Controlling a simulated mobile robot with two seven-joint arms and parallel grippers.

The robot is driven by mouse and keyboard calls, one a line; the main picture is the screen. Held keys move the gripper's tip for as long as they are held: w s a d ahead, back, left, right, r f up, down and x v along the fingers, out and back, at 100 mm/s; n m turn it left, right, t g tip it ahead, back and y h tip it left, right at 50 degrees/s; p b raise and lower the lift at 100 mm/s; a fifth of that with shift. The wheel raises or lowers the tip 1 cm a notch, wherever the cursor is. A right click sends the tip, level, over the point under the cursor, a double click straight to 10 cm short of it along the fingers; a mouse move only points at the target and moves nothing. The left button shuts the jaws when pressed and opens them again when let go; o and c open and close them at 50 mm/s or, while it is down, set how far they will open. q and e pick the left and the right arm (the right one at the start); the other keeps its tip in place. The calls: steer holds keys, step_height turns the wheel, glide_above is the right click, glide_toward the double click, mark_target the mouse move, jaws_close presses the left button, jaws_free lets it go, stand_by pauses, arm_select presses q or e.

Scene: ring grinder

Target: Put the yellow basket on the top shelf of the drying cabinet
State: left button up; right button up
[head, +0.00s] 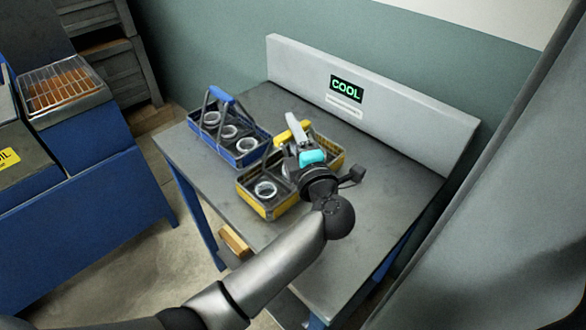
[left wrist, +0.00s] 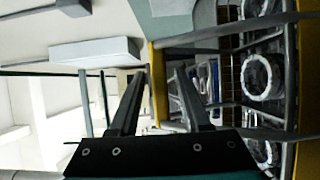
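The yellow basket (head: 262,205) stands on the grey table and holds metal rings; its right part is hidden behind my arm. Its yellow handle grip (head: 289,133) is raised. My left gripper (head: 296,125) is at the handle, above the basket. In the left wrist view its two fingers (left wrist: 162,75) are apart, with the yellow grip (left wrist: 155,90) showing between them. I cannot tell whether either finger touches it. The basket's rings (left wrist: 257,78) show at the right there. My right gripper is not in view. I cannot identify the drying cabinet for certain.
A blue basket (head: 245,158) with several rings stands just left of the yellow one. A grey panel with a green COOL sign (head: 346,89) lines the table's back. A large grey panel (head: 500,220) stands at the right. The table's right part (head: 395,185) is clear.

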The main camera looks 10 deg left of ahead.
arm_select(q)
jaws_close()
stand_by(1.1)
steer(key=shift+r, duration=0.15)
